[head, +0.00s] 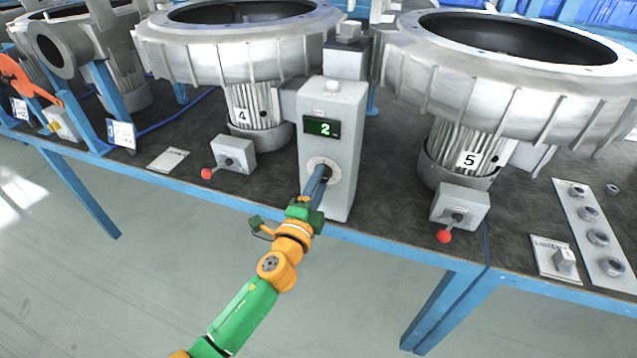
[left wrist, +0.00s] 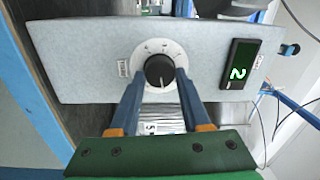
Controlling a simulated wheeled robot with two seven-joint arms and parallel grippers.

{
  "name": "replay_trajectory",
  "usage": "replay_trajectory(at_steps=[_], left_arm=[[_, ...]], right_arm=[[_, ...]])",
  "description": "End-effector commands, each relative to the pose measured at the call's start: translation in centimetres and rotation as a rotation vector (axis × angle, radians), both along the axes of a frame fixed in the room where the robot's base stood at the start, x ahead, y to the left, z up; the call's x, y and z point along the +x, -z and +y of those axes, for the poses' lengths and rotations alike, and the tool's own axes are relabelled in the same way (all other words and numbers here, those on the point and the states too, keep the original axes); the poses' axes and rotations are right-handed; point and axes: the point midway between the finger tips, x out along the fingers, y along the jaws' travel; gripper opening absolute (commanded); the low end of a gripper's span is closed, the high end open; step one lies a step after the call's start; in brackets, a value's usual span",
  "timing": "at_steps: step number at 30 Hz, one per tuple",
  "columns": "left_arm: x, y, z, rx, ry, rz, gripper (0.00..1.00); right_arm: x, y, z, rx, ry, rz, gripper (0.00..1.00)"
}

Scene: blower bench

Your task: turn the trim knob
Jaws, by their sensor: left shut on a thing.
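The trim knob is a round black knob (left wrist: 159,71) on a pale dial ring on the front of a grey control box (head: 341,110). In the head view the dial (head: 324,170) is partly covered by my gripper. A small display (head: 322,127) above the dial reads 2; it also shows in the left wrist view (left wrist: 238,64). My left gripper (head: 322,178) reaches the dial from the front, and its blue fingers (left wrist: 158,88) lie on either side of the knob, shut on it. My right gripper is not in view.
Large grey blower housings stand behind, labelled 4 (head: 242,115) and 5 (head: 469,159). Lever boxes with red-tipped levers flank the control box: one on the left (head: 233,153), one on the right (head: 461,206). A panel of round knobs (head: 592,232) lies far right. The blue bench edge (head: 400,247) runs in front.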

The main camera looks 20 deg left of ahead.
Motion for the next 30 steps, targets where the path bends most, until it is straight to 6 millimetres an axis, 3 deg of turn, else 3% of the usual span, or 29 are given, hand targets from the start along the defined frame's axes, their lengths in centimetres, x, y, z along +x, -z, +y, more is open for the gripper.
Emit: replay_trajectory(at_steps=[15, 16, 19, 27, 30], left_arm=[[0.0, 0.2, 0.0, 0.017, 0.001, 0.004, 0.00], [0.0, 0.2, 0.0, 0.017, 0.001, 0.004, 0.50], [0.0, 0.2, 0.0, 0.016, 0.001, 0.003, 0.77], [-0.1, 0.1, 0.0, 0.016, 0.000, 0.001, 0.77], [-1.1, 0.3, 0.0, 0.016, 0.001, 0.002, 0.77]], right_arm=[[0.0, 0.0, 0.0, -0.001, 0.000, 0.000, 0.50], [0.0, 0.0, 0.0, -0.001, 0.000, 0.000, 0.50], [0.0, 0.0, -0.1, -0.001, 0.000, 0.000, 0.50], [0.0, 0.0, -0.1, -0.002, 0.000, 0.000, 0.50], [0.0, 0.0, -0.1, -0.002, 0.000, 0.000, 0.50]])
